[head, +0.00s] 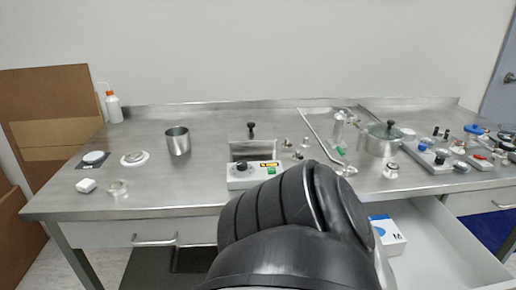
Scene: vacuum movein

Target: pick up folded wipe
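A small white block-like piece (86,185), which looks like the folded wipe, lies near the left front of the steel table (150,200). It is too small to make out folds. A white and blue box (387,233) stands in the open drawer (440,245) at the right front, partly hidden behind my black arm. That arm fills the lower middle of the view and covers part of the table's front edge. Neither gripper's fingers show, so I cannot see what they hold.
A metal cup (177,141), a white round dish (134,158) and a glass ring (118,187) are near the wipe. A control box (252,174) stands mid-table. A lidded pot (381,140) and several small fittings crowd the right. A wash bottle (113,107) is at the back left.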

